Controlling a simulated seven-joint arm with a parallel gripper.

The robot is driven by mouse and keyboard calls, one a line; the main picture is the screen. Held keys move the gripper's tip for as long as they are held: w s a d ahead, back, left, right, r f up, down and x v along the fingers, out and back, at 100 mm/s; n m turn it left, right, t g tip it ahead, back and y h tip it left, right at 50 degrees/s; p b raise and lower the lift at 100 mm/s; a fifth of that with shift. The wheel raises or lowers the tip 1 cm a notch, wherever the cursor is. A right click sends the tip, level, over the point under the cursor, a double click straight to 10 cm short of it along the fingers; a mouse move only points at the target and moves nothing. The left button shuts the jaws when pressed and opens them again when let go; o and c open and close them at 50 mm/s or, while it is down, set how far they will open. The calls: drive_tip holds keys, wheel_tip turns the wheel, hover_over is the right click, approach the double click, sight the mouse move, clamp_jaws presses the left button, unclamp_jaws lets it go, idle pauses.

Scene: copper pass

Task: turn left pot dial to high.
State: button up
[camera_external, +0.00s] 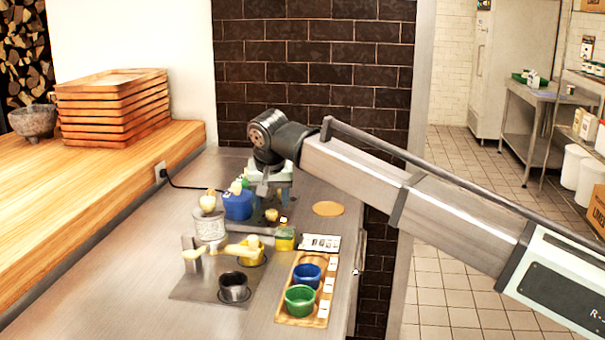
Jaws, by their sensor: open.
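My gripper (264,187) hangs below my dark wrist at the back of the steel counter, behind and right of a blue container (238,206). Its fingers are small and partly hidden; they look apart, with nothing seen between them. A grey-white pot-like container (209,226) stands left of the blue one. Both have light-coloured things sticking out of the top. I cannot make out a pot dial or its setting.
A black cup (234,287) and a yellow handled item (245,252) sit on a metal plate (190,289). A wooden tray (283,312) holds a blue bowl (307,275) and a green bowl (300,299). A yellow bottle (285,238) stands nearby. The front-left counter is clear.

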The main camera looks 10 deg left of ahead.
drive_tip(key=v, duration=1)
idle(0.3)
drive_tip(key=w+d+f+m, duration=0.2)
drive_tip(key=w+d+f, duration=0.5)
drive_tip(key=w+d, duration=0.5)
drive_tip(key=w+d+f+m, duration=0.2)
drive_tip(key=w+d+f, duration=0.5)
drive_tip(key=w+d, duration=0.5)
drive_tip(key=d+f+g+h, duration=0.2)
drive_tip(key=d+f, duration=1.3)
drive_tip(key=f, duration=0.5)
drive_tip(key=s+d+f+g+h, duration=0.1)
drive_tip(key=s+d+f+g, duration=0.1)
drive_tip(key=s+d+f, duration=0.75)
drive_tip(key=s+d+f+g, duration=0.2)
drive_tip(key=s+d+f, duration=0.4)
drive_tip(key=d+f, duration=0.65)
drive_tip(key=s+d+f+g, duration=0.1)
drive_tip(key=s+d+f, duration=0.2)
drive_tip(key=s, duration=0.7)
drive_tip(key=s+d+f+g+y, duration=0.1)
drive_tip(key=s+d+f+g, duration=0.1)
drive_tip(key=s+d, duration=0.4)
drive_tip(key=s+d+f+n+g, duration=0.1)
drive_tip(key=s+d+f, duration=0.3)
drive_tip(key=s, duration=1)
drive_tip(key=shift+s+d+g+y, duration=0.25)
drive_tip(key=shift+d+g+y, duration=0.2)
drive_tip(key=shift+d, duration=0.25)
